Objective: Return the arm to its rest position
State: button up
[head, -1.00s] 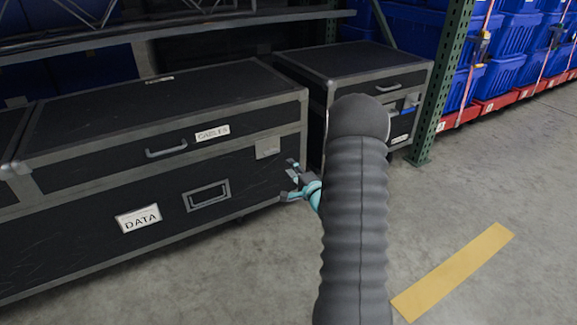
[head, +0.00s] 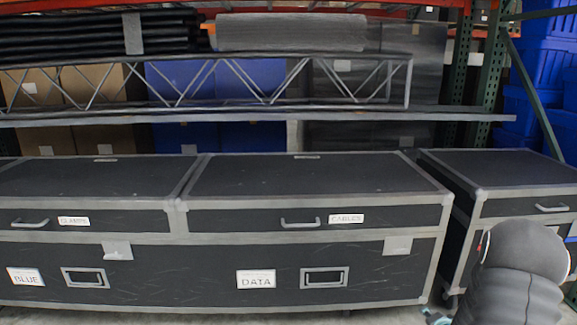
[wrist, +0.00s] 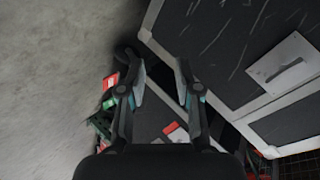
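My arm (head: 510,285) rises at the lower right of the head view, in front of the right-hand case. Only a bit of my gripper (head: 437,317) shows there, teal, low at the bottom edge near the end of the long case. In the wrist view my gripper (wrist: 158,78) has its two fingers apart, with nothing held between them. The side of a black case (wrist: 225,45) with pale metal edging lies close beyond the right finger. Bare concrete floor (wrist: 60,70) is on the left of that view.
A long black case (head: 200,240) labelled BLUE and DATA spans the left and middle, with closed lids above marked CABLES. A separate black case (head: 495,172) stands at right. Behind are a shelf beam (head: 250,121), a truss and blue totes (head: 545,50).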

jog(key=s+a+r+n+g+p, duration=0.1)
jog(key=s+a+r+n+g, duration=0.3)
jog(key=s, duration=0.4)
jog(key=s+a+r+n+g+p, duration=0.1)
jog(key=s+a+r+n+g, duration=0.25)
jog(key=s+r, duration=0.4)
jog(key=s+a+r+n+p, duration=0.1)
jog(key=s+a+r+p, duration=0.1)
jog(key=s+a+r, duration=0.3)
jog(key=s+a+r+n+t+y+p, duration=0.1)
jog(key=s+a+r, duration=0.5)
jog(key=r, duration=0.6)
jog(key=s+a+r+n+t+p, duration=0.1)
jog(key=s+a+r+n+p, duration=0.1)
jog(key=s+a+r, duration=0.4)
notch_tip(320, 180, up, 4)
jog(key=a+n, duration=0.1)
jog(key=a, duration=0.2)
jog(key=shift+s+f+y+p, duration=0.2)
jog(key=shift+y+p, duration=0.15)
jog(key=shift+y, duration=0.05)
jog(key=shift+n, duration=0.25)
